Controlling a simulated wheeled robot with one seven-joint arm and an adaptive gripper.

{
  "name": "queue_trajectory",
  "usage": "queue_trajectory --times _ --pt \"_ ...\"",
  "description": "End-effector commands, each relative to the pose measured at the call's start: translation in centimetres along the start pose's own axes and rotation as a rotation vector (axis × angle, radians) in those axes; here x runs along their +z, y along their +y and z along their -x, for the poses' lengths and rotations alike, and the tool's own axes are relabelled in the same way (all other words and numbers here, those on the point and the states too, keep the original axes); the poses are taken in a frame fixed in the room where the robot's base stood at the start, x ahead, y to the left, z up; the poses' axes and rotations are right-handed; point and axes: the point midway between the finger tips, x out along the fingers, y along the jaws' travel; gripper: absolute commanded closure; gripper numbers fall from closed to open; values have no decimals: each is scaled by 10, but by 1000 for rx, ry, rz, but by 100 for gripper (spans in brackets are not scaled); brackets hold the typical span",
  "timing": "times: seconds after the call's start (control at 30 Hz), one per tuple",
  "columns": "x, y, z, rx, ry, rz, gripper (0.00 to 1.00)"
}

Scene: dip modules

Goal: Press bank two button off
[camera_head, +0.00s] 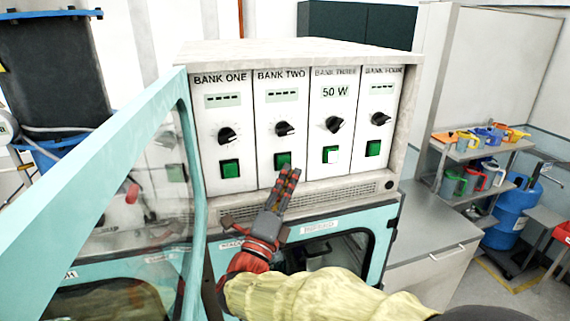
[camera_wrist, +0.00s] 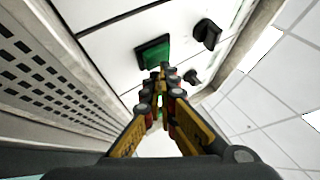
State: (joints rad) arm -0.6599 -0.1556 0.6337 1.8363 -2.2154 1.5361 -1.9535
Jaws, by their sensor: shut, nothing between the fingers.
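The bank two module (camera_head: 281,100) is a white panel with a dashed display, a black knob (camera_head: 284,128) and a green square button (camera_head: 283,160). My gripper (camera_head: 291,172) is shut and empty, its fingertips just below and to the right of that button in the head view. In the wrist view, a green button (camera_wrist: 152,53) lies just ahead of my fingertips (camera_wrist: 161,72), near their upper left. I cannot tell whether the tips touch the panel. The button's lower right edge is close to the fingertips in the head view.
Bank one (camera_head: 221,110) has a green button. Bank four (camera_head: 380,90) has a green button. An open glazed door (camera_head: 150,110) stands at the left. A vent grille (camera_wrist: 50,75) runs below the modules.

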Motion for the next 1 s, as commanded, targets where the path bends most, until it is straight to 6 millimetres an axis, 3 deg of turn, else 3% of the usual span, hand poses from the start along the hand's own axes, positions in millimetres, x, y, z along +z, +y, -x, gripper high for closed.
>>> queue_trajectory --times 0.5,1.0 --pt "-23 -24 32 0 0 0 100" --pt "-26 -25 35 0 1 1 100"
